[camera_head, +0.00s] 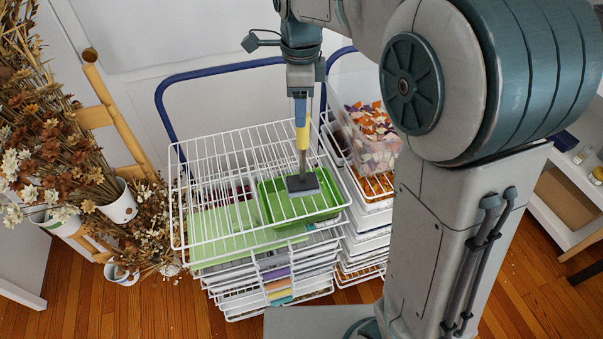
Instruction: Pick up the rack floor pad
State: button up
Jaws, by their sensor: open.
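A flat light green sheet (222,222) lies low in the white wire rack, left of a green tray; it looks most like the rack floor pad, but I cannot tell for sure. Wire bars cross over it. My gripper (303,105) points down above the rack's right half, to the right of the sheet and apart from it. A blue and yellow stem with a dark grey flat end (302,184) shows in line below my gripper, over the green tray. I cannot tell how it meets the jaws, whose tips are hard to make out.
The wire rack (175,205) surrounds the green tray (325,206). Stacked drawers stand below. A clear bin (366,145) of coloured scraps is at the right. A blue rail (158,100) curves behind. Dried flowers (50,150) and a wooden chair (103,112) crowd the left.

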jog(key=shift+d+f+p, duration=0.15)
jog(key=shift+f+p, duration=0.05)
jog(key=shift+f, duration=1.25)
jog(key=shift+d+f+p, duration=0.1)
jog(key=shift+f+p, duration=0.05)
jog(key=shift+f, duration=1.25)
jog(key=c, duration=1.1)
